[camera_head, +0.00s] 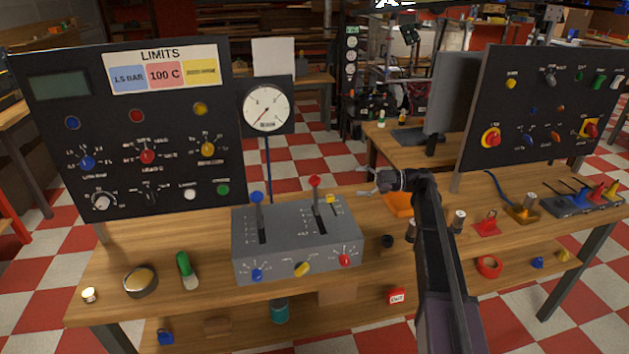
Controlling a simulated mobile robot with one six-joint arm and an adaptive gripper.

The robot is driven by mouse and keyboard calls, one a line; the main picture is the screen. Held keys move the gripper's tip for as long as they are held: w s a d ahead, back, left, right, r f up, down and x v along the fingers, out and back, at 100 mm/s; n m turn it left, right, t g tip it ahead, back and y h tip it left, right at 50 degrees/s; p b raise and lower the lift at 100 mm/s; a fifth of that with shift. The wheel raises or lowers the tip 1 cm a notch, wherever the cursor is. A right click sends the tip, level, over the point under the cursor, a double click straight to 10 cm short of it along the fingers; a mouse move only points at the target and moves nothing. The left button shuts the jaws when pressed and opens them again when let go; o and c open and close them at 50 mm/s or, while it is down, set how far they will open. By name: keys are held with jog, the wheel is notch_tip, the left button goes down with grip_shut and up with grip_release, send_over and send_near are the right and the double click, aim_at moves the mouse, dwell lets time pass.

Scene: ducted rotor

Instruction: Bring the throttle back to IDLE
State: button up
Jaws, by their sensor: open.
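A grey control box (297,250) stands on the wooden bench with two slotted levers on its top. The left lever has a blue knob (257,197) and the right lever has a red knob (315,181). Both levers stand up toward the far end of their slots. The scale marks are too small to read, so I cannot tell which lever is the throttle or where IDLE is. My gripper (366,182) is open and empty, right of the red knob and apart from it, with its fingers pointing left.
A small yellow switch (330,199) sits on the box near the red lever. Blue, yellow and red knobs line its front face. A round gauge (266,108) stands behind. A black LIMITS panel (130,130) is at left, another black panel (545,110) at right. Loose parts lie on the bench.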

aim_at(314, 181)
jog(key=a, duration=0.9)
jog(key=s+a, duration=0.1)
jog(key=a, duration=0.3)
jog(key=shift+a, duration=0.15)
